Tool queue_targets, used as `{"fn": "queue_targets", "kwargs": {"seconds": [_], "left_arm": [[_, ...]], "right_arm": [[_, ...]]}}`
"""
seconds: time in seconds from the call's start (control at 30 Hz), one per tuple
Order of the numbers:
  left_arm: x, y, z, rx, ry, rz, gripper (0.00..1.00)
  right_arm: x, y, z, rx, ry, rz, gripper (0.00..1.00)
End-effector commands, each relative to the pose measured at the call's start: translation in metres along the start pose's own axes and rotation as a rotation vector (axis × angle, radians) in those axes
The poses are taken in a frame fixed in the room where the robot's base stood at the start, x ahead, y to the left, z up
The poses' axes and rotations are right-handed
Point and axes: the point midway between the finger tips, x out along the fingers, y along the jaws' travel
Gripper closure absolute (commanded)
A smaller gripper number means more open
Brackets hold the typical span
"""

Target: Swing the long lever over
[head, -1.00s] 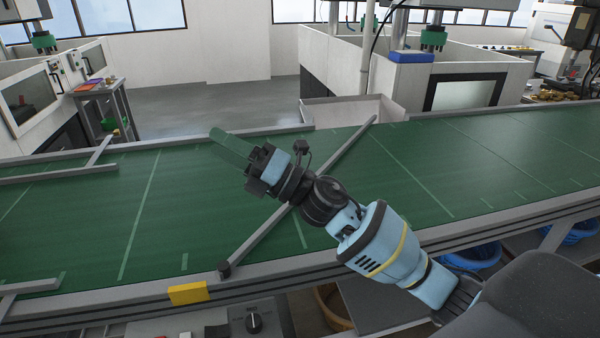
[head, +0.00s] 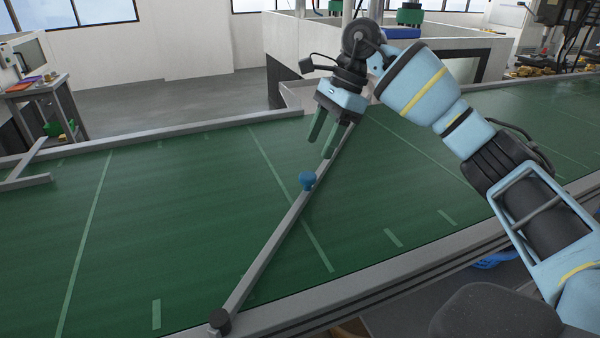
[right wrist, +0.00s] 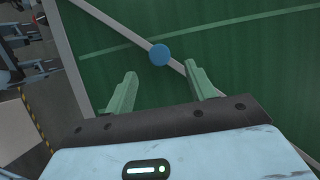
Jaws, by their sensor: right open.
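The long lever (head: 276,240) is a grey bar lying diagonally across the green conveyor belt. Its dark pivot (head: 220,320) sits at the near edge, and its far part reaches toward the far rail. A blue knob (head: 307,180) stands on the bar, past its middle. My right gripper (head: 322,146) is open and empty, fingers pointing down, above the far part of the lever beyond the knob. In the right wrist view the blue knob (right wrist: 159,55) shows ahead of and between the two green fingers, apart from them. My left gripper is not in view.
The green belt (head: 180,220) is clear on both sides of the lever. A shorter grey bar (head: 25,180) lies at the left. A grey rail (head: 200,135) runs along the far edge. A small table (head: 38,92) stands beyond it at the left.

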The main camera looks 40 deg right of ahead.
Motion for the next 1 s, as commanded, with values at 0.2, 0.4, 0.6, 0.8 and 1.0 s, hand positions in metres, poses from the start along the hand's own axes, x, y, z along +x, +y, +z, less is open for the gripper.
{"fn": "queue_targets", "kwargs": {"seconds": [0.2,0.4,0.6,0.8,1.0], "left_arm": [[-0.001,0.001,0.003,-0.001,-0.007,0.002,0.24],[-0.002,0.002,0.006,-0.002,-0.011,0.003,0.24],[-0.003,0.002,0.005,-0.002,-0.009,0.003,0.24],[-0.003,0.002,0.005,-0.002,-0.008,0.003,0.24],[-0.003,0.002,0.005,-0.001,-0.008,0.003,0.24]], "right_arm": [[-0.003,0.001,-0.004,0.002,0.016,0.003,0.45],[0.015,0.001,-0.004,0.002,0.015,0.005,0.45],[0.045,0.001,-0.004,0.001,0.015,0.004,0.45],[0.068,0.001,-0.004,0.001,0.013,0.003,0.45],[0.074,0.001,-0.004,0.001,0.013,0.002,0.45]]}}
